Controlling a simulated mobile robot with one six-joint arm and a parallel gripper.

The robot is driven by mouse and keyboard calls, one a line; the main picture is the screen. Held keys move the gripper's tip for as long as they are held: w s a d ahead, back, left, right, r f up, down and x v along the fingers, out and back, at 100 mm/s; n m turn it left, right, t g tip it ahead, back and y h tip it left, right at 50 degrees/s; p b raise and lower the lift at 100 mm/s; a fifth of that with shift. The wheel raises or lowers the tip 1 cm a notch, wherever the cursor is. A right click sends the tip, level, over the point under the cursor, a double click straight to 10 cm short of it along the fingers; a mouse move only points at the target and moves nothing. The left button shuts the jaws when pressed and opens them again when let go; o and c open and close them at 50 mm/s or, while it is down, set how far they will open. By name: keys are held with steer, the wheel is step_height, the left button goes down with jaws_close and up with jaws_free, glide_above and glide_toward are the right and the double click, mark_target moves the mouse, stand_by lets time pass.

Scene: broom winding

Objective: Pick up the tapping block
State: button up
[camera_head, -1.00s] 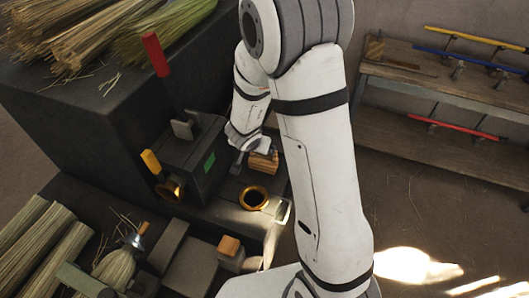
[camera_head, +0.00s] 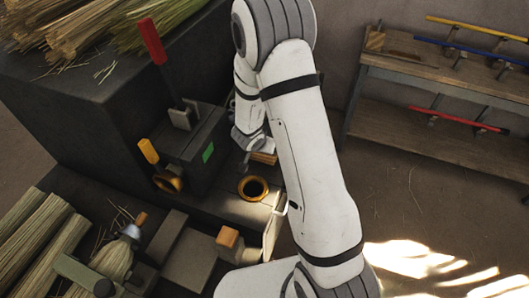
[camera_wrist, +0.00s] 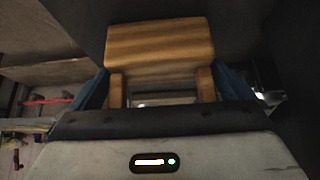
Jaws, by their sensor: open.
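A wooden block (camera_head: 264,158), which I take as the tapping block, sits on the dark bench beside the dark machine housing. My arm partly hides it in the head view. In the wrist view the block (camera_wrist: 160,45) fills the upper middle, with two narrow wooden parts reaching down from it. My gripper (camera_wrist: 160,80) is open, with a blue finger on each side of the block's lower part. I cannot tell whether the fingers touch it. In the head view my gripper (camera_head: 247,158) is at the block's left, mostly hidden.
A brass ring (camera_head: 253,188) lies in the bench top in front of the block. The dark housing (camera_head: 195,150) with red and yellow handles stands close at left. A small orange-brown block (camera_head: 228,238) is nearer. A wooden shelf (camera_head: 440,85) with coloured bars stands at right.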

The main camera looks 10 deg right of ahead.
steer(key=shift+c, duration=0.4)
steer(key=c, duration=0.8)
steer(key=shift+r, duration=0.1)
